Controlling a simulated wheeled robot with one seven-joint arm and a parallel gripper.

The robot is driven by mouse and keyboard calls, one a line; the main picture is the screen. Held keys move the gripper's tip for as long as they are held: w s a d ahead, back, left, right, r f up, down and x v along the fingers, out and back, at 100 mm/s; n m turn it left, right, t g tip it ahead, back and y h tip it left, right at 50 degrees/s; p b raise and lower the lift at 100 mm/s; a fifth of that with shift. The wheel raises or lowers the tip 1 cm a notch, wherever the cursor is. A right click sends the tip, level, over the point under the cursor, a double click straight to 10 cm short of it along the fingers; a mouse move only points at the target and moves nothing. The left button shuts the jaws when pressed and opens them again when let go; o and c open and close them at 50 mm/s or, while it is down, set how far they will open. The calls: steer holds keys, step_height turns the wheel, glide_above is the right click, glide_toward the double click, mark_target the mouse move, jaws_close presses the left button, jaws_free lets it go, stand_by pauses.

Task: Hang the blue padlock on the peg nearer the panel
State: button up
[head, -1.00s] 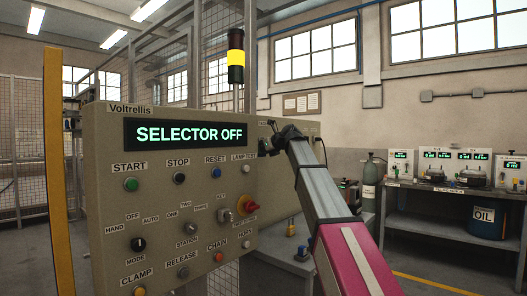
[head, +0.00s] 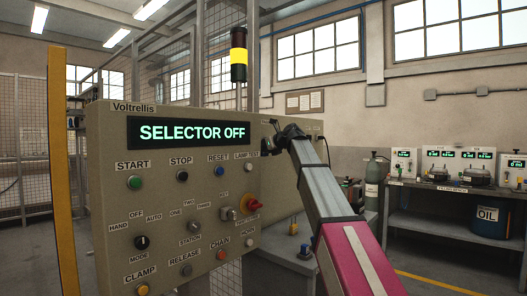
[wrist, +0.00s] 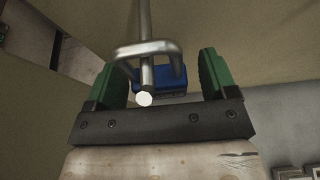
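In the wrist view the blue padlock (wrist: 174,80) is between my gripper's green fingers, its body partly behind the peg. Its steel shackle (wrist: 150,48) crosses the metal peg (wrist: 146,72) and appears to loop around it; the peg's bright round end points toward the camera. My gripper (wrist: 160,66) is open. A clear gap shows between the padlock and the right finger; the left finger is close to the body, and I cannot tell if they touch.
A grey stand (head: 285,262) beside the panel bears a small yellow item (head: 293,229) and a small blue item (head: 304,250), too small to identify. A yellow post (head: 62,170) stands left of the panel. A workbench (head: 450,188) is at the right, with open floor before it.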

steer(key=v, duration=1)
steer(key=shift+s+d+r, duration=0.2)
steer(key=shift+s+d, duration=0.05)
steer(key=shift+d, duration=0.05)
